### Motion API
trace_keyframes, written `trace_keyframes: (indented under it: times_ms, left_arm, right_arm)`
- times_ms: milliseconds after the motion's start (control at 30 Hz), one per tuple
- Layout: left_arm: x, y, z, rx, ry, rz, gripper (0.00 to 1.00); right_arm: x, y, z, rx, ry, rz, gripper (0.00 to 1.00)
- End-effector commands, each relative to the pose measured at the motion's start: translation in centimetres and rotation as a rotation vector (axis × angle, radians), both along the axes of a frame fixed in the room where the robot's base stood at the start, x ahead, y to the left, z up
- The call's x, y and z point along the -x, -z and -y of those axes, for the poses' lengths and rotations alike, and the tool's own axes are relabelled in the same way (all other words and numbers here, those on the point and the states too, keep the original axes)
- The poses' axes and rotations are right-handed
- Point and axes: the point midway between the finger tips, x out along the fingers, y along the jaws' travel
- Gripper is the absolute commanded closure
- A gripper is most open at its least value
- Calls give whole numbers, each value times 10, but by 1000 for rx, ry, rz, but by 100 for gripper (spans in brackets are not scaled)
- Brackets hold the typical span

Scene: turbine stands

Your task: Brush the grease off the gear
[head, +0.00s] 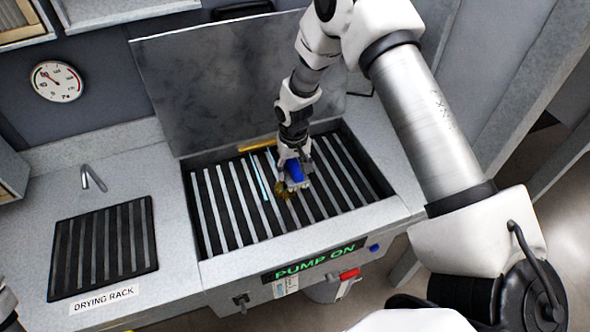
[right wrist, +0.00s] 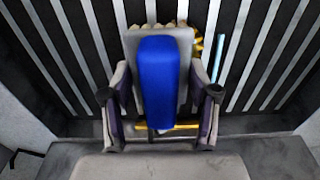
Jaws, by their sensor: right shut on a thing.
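My right gripper (head: 295,178) is over the slatted grate of the washer basin. It is shut on a brush with a blue handle (head: 295,171), which also fills the middle of the right wrist view (right wrist: 160,85). The brush's pale bristles (right wrist: 165,25) point away from the wrist camera. A golden gear (head: 283,190) is at the brush end, mostly hidden behind the gripper and brush. A bit of it shows beside the bristles in the right wrist view (right wrist: 197,43). I cannot tell whether the bristles touch it, or see any grease.
The basin's grey lid (head: 225,85) stands open behind. A thin light-blue strip or jet (head: 260,177) is left of the gripper. A green "PUMP ON" display (head: 315,260) and a red switch (head: 349,274) are on the front. A drying rack (head: 103,248) is empty on the left.

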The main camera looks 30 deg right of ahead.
Motion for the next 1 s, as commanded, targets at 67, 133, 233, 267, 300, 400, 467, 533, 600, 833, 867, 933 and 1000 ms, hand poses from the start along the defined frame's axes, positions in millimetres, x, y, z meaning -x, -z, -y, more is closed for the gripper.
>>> trace_keyframes:
  times_ms: [67, 133, 233, 267, 300, 400, 467, 533, 600, 833, 867, 933, 1000]
  left_arm:
    - [0, -10, 0, 0, 0, 0, 1]
    - [0, -15, 0, 0, 0, -1, 1]
    - [0, -22, 0, 0, 0, -1, 1]
    - [0, -24, 0, 0, 0, -1, 1]
    - [0, -27, 0, 0, 0, -1, 1]
    - [0, -34, 0, 0, 0, -1, 1]
    - [0, -38, 0, 0, 0, -1, 1]
    - [0, -41, 0, 0, 0, -1, 1]
    - [0, -43, 0, 0, 0, -1, 1]
    - [0, -42, 0, 0, 0, -1, 1]
    - [0, -42, 0, 0, 0, -1, 1]
    - [0, -42, 0, 0, 0, -1, 1]
    - [0, -42, 0, 0, 0, -1, 1]
  right_arm:
    - [0, -11, -1, 0, -1, 0, 73]
    - [-1, -18, -2, 0, -2, 1, 73]
    - [-1, -27, -3, 0, -3, 1, 73]
    - [-1, -30, -3, 0, -3, 1, 73]
    - [-1, -33, -4, 0, -4, 1, 73]
    - [-1, -42, -5, 0, -4, 1, 73]
    - [-1, -47, -6, 0, -5, 1, 73]
    - [-1, -51, -7, 0, -5, 0, 73]
    - [-1, -54, -7, 0, -5, 0, 73]
    - [-1, -54, -7, 0, -5, 0, 73]
    - [-1, -54, -7, 0, -5, 0, 73]
    - [-1, -54, -7, 0, -5, 0, 73]
    - [-1, -54, -7, 0, -5, 0, 73]
